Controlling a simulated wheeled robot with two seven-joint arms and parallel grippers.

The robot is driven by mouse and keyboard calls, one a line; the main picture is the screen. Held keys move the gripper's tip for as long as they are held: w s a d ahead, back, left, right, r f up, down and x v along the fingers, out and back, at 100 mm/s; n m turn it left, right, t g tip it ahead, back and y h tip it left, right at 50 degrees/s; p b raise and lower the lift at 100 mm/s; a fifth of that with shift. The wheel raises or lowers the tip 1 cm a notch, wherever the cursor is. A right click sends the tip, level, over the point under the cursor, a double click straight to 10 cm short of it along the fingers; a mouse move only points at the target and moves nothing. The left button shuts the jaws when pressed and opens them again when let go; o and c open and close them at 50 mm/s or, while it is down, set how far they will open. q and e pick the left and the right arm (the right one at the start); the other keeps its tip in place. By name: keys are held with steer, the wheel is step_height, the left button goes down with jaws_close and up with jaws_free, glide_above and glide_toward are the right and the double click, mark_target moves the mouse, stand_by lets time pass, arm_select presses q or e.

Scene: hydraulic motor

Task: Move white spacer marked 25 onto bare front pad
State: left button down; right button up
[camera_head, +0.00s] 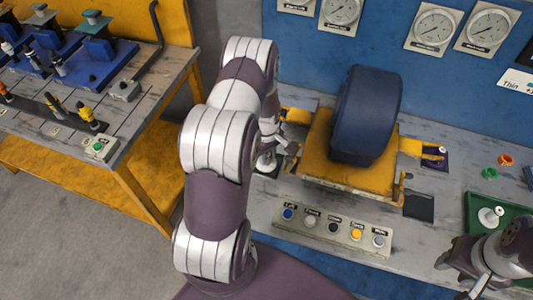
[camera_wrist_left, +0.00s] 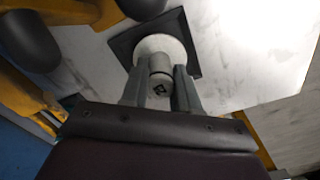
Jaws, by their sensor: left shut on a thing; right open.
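A white round spacer (camera_wrist_left: 160,48) with a grey upright knob stands on a dark square pad (camera_wrist_left: 125,45) in the left wrist view. My left gripper (camera_wrist_left: 161,82) is shut on its knob. In the head view this spacer (camera_head: 266,163) is partly hidden by my left gripper (camera_head: 270,145), left of the yellow platform. A dark mark on the knob's top is unreadable. A bare dark pad (camera_head: 419,207) lies at the platform's front right. Another white spacer (camera_head: 490,216) stands in a green tray; no number is readable. My right gripper (camera_head: 462,276) is open at the lower right.
The yellow platform (camera_head: 340,180) carries a big dark blue drum (camera_head: 368,115). A button panel (camera_head: 333,229) lies along the front edge. Another pad (camera_head: 436,160) sits under the platform's right arm. Gauges hang on the blue wall behind. A side bench (camera_head: 125,130) stands left.

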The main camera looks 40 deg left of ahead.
arm_select(q)
steer(key=shift+f, duration=0.25)
steer(key=c, duration=0.8)
jaws_free()
steer(key=shift+w, duration=0.1)
steer(key=shift+c, duration=0.2)
